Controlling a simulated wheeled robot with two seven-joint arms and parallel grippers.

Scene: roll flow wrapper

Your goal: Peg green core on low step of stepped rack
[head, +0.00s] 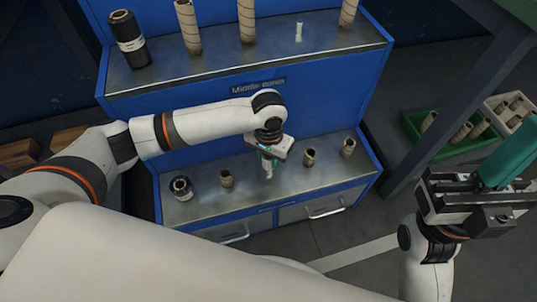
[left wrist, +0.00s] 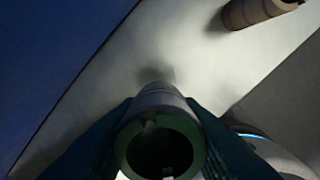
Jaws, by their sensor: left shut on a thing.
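The green core (left wrist: 162,130) shows in the left wrist view as a pale tube with a green ring at its near end. My left gripper (head: 268,158) is shut on it, with a dark finger on each side. In the head view the gripper is over the middle of the low step (head: 205,207) of the blue stepped rack, and a pale piece shows below its fingers. I cannot tell whether the core is around a peg or touching the step. My right gripper (head: 490,180) is off to the right, away from the rack; its jaw opening is unclear.
Brown cores (head: 226,178) and (head: 309,157) stand either side on the low step, with another core at right and a dark roll (head: 181,188) at left. The upper step holds several cores and a bare white peg (head: 299,32). A green crate (head: 449,150) sits right.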

